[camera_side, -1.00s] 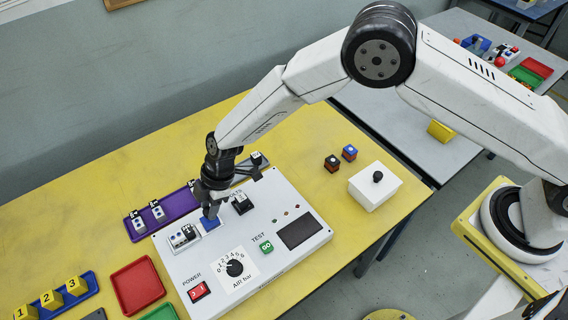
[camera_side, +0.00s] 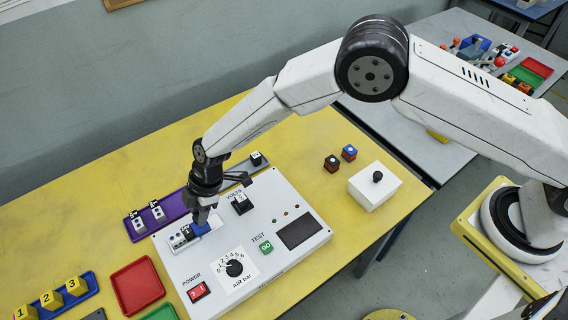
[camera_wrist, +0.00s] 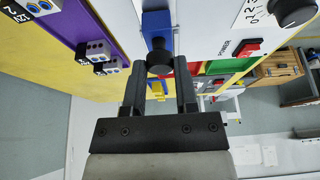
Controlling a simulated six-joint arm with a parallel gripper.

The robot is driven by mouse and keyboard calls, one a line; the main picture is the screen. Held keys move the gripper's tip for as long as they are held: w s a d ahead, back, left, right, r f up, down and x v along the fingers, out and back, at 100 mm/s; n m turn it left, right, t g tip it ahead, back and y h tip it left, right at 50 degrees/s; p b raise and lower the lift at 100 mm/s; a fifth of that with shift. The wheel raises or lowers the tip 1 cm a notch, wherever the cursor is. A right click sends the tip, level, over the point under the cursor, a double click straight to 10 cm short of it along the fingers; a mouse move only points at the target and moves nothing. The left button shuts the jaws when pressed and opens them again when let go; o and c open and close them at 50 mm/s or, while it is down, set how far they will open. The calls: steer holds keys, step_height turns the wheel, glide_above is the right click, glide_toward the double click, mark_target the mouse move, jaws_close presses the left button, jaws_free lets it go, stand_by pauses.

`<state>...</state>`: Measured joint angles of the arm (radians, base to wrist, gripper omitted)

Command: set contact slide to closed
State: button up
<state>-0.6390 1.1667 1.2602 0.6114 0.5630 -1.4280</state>
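The contact slide is a blue block (camera_side: 201,229) on the upper left part of the white test panel (camera_side: 262,252), touching or very close to a grey-white module (camera_side: 180,240) with a dark part. In the wrist view the blue slide (camera_wrist: 157,22) lies ahead with a round black knob (camera_wrist: 160,58) in front of it. My gripper (camera_side: 200,218) is low over the slide from above. In the wrist view my gripper's fingers (camera_wrist: 160,68) stand on both sides of the knob and appear to touch it. The side view hides the knob behind the fingers.
A purple tray (camera_side: 175,207) with small modules lies behind the panel. A voltage selector (camera_side: 241,203), air dial (camera_side: 235,267), green test button (camera_side: 266,247) and red power switch (camera_side: 199,291) share the panel. A white box (camera_side: 374,187) stands right; a red tray (camera_side: 137,286) lies left.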

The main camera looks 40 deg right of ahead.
steer(key=o, duration=0.5)
steer(key=shift+a, duration=0.2)
steer(key=shift+c, duration=0.2)
steer(key=shift+r, duration=0.1)
steer(key=v, duration=0.7)
steer(key=shift+d+r, duration=0.2)
steer(key=shift+r, duration=0.1)
